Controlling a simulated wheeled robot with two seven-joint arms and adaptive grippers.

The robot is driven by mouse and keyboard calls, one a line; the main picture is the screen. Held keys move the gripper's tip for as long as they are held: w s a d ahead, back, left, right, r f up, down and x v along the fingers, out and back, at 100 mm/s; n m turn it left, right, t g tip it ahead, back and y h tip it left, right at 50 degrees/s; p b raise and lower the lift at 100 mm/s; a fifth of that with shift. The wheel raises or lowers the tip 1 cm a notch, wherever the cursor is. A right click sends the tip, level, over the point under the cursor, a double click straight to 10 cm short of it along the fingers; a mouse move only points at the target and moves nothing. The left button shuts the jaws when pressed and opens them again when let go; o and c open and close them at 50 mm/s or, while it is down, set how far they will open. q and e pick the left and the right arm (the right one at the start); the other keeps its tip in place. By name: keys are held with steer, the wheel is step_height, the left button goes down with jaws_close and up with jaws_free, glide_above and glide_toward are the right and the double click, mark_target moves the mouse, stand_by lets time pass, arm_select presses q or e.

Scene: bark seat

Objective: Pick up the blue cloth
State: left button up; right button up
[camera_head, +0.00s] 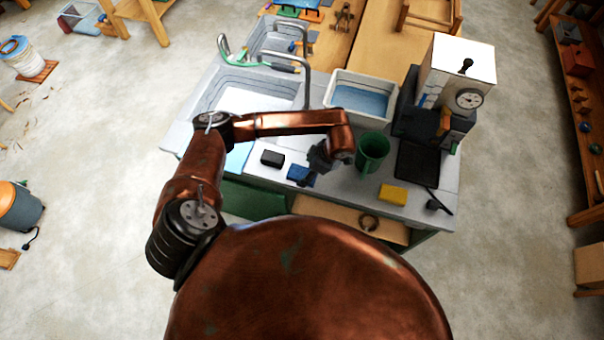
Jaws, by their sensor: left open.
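The blue cloth (299,175) is a small crumpled dark blue piece on the grey counter top, near its front edge. My left gripper (313,166) is open, just above and to the right of the cloth, and pointing down toward it. Its dark fingers overlap the cloth's right side in the picture. I cannot tell whether they touch it. My right gripper is not in view.
A black block (272,158) lies left of the cloth. A green mug (373,150) stands close right of my left gripper, and a yellow sponge (393,194) lies farther right. Behind are a sink (215,92) with taps and a white basin (336,80) of water.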

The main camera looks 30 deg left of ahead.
mark_target(303, 174)
arm_select(q)
steer(key=shift+x, duration=1.55)
steer(key=c, duration=1.1)
